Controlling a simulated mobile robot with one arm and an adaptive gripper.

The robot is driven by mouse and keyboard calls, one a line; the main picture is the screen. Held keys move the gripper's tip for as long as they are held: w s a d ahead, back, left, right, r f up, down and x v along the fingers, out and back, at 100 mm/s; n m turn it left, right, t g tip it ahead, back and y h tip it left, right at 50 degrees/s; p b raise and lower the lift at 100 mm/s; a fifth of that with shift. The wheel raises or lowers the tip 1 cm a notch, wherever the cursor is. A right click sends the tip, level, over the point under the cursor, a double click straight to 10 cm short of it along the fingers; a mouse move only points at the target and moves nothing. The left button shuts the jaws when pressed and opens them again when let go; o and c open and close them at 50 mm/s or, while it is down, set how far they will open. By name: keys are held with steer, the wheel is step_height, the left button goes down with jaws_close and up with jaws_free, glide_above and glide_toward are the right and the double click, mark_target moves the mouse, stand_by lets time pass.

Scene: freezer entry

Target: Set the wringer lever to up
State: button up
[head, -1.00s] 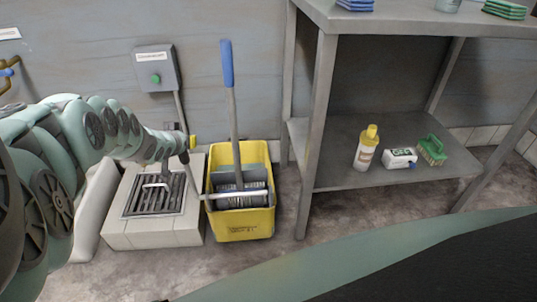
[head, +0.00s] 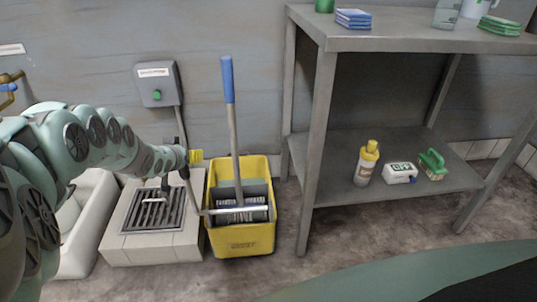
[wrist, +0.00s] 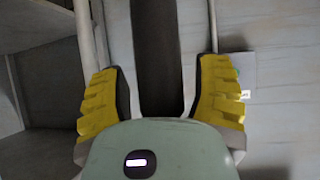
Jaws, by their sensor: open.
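The yellow mop bucket (head: 243,238) stands on the floor with a grey wringer (head: 255,190) in it and a silver crossbar over its front. A slim grey rod (head: 194,196), seemingly the wringer lever, rises from the crossbar's left end, leaning left and passing my gripper. A blue-gripped pole (head: 228,80) stands upright in the bucket. My gripper (head: 196,157) is open at the bucket's upper left. In the wrist view a dark upright bar (wrist: 157,60) shows between the yellow fingers of my gripper (wrist: 160,85), with gaps on both sides. I cannot tell whether it is the lever.
A metal table (head: 400,38) with a lower shelf stands to the right; the shelf holds a yellow-capped bottle (head: 366,163), a white container (head: 400,173) and a green brush (head: 432,164). A tiled drain block (head: 155,245) lies left of the bucket. A grey switch box (head: 158,84) is on the wall.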

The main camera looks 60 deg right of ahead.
steer(key=shift+a+r, duration=0.2)
steer(key=shift+a, duration=0.55)
steer(key=shift+s+a+r, duration=0.35)
steer(key=shift+a+r, duration=0.1)
steer(key=shift+r, duration=0.05)
steer(key=shift+s+a+r, duration=0.2)
steer(key=shift+a, duration=0.3)
steer(key=shift+v, duration=1.3)
steer(key=shift+d, duration=0.1)
